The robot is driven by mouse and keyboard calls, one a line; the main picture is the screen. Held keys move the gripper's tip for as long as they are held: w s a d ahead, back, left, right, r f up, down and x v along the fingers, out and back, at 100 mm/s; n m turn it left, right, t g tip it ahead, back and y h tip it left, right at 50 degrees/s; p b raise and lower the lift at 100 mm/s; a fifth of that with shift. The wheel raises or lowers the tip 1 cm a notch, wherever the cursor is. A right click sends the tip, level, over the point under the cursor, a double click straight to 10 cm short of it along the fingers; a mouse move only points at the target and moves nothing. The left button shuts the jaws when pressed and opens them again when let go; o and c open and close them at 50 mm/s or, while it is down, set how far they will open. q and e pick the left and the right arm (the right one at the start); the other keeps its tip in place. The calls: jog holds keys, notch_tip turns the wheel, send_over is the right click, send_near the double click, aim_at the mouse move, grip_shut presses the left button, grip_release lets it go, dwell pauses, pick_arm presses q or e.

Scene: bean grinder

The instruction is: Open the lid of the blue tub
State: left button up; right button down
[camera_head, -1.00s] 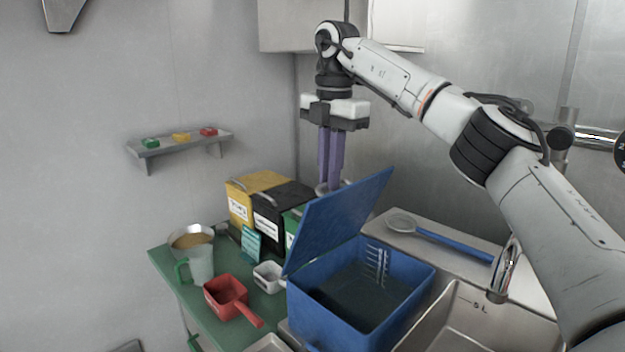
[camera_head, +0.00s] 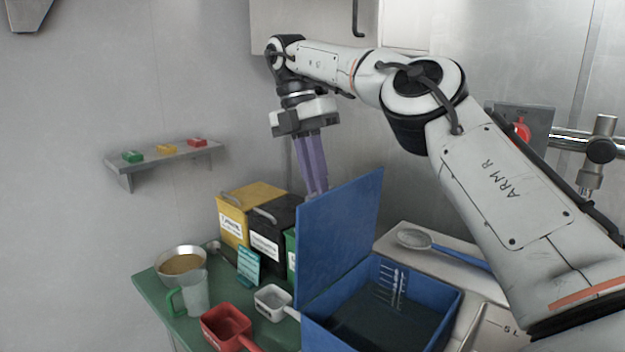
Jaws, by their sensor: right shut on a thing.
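The blue tub (camera_head: 445,312) stands at the lower middle right, its inside open to view, with a white scale on an inner wall. Its blue lid (camera_head: 340,232) stands steeply up along the tub's left side. My right gripper (camera_head: 317,190) points down at the lid's far side, its purple fingers close together and shut on the lid. The fingertips pass behind the lid's top edge, so the exact contact is hidden. My left gripper is not in view.
Yellow (camera_head: 233,218) and black (camera_head: 265,240) labelled bins stand behind the lid. A bowl (camera_head: 181,264), clear jug (camera_head: 195,293), red scoop (camera_head: 224,325) and white scoop (camera_head: 271,302) crowd the green counter (camera_head: 152,293).

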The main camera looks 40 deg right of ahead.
jog(key=shift+w+f, duration=0.1)
jog(key=shift+f, duration=0.4)
jog(key=c, duration=2)
grip_release()
jog(key=shift+o, duration=0.8)
jog(key=shift+w+d+f, duration=0.1)
jog(key=shift+w+d, duration=0.05)
jog(key=shift+r, duration=0.2)
jog(key=shift+s+r, duration=0.15)
jog(key=shift+s, duration=0.2)
jog(key=shift+w, duration=0.1)
